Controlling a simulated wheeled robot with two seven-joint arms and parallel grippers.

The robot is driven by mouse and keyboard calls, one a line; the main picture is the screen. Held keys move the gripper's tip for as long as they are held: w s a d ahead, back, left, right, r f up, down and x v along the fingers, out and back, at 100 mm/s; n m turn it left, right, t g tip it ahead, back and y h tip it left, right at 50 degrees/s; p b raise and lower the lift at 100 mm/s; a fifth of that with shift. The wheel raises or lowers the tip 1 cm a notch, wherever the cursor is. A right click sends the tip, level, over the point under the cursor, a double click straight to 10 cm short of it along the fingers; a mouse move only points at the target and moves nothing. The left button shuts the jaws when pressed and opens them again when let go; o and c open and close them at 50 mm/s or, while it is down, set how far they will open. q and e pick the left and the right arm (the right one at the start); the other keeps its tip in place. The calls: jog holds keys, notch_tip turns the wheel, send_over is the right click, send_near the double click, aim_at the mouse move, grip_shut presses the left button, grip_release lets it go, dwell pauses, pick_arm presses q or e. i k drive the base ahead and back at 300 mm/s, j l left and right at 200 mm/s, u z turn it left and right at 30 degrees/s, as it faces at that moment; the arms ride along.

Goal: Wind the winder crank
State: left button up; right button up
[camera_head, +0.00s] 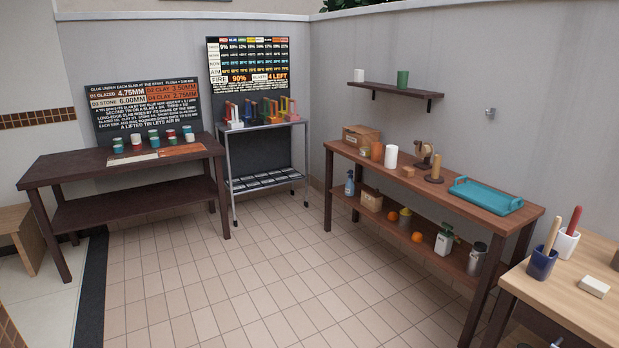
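A small brown device (424,154) stands on the long brown table at the right, near the wall. It may be the winder, but it is too small to make out a crank handle for certain. A wooden post on a round base (436,168) stands just in front of it and hides part of it. Neither of my grippers shows in the head view, and nothing touches the device.
The long right table (510,218) also bears a teal tray (486,195), a white cylinder (391,157) and a cardboard box (361,138). A light wooden table (570,310) is at the lower right. A dark table (60,168) stands left. The tiled floor (240,270) between is clear.

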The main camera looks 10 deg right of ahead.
aim_at(422, 150)
jog(key=i+l+z, duration=0.2)
jog(key=i+z, duration=0.15)
jog(key=i, duration=1.05)
jog(key=i+j+z, duration=0.15)
jog(key=i+z, duration=0.15)
jog(key=i, duration=1.05)
